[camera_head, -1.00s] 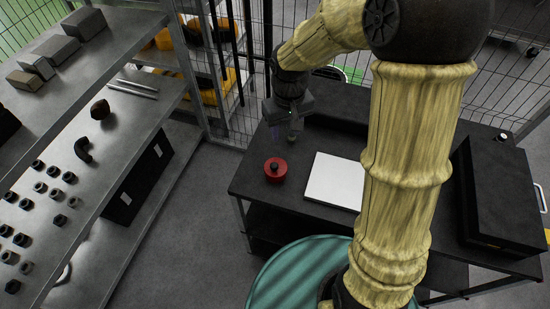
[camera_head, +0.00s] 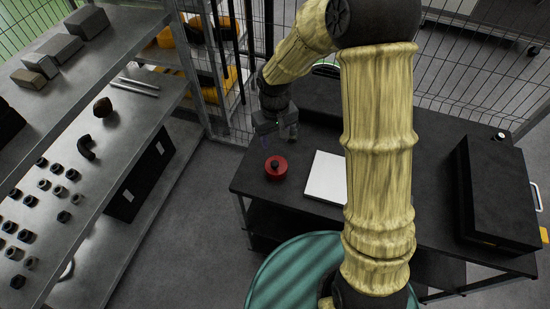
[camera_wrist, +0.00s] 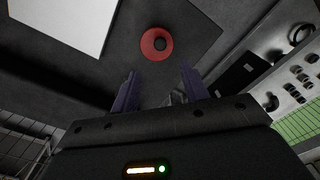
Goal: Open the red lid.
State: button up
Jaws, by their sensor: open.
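The red lid (camera_head: 282,172) is round with a dark knob on top and sits on the left part of the dark table (camera_head: 253,183). It also shows in the wrist view (camera_wrist: 147,50), near the top middle, ahead of the fingertips. What lies under the lid is hidden. My gripper (camera_head: 276,143) hangs above the table, just behind the lid in the head view. In the wrist view its two fingers (camera_wrist: 158,80) stand apart with nothing between them. The gripper does not touch the lid.
A white flat panel (camera_head: 325,178) lies right of the lid. A black case (camera_head: 497,195) stands at the table's right end. A metal shelf (camera_head: 100,140) with several small parts is at the left. A wire fence (camera_head: 455,75) runs behind the table.

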aim_at(275, 163)
notch_tip(275, 163, down, 12)
jog(key=shift+r+p, duration=0.2)
jog(key=shift+p, duration=1.05)
grip_shut()
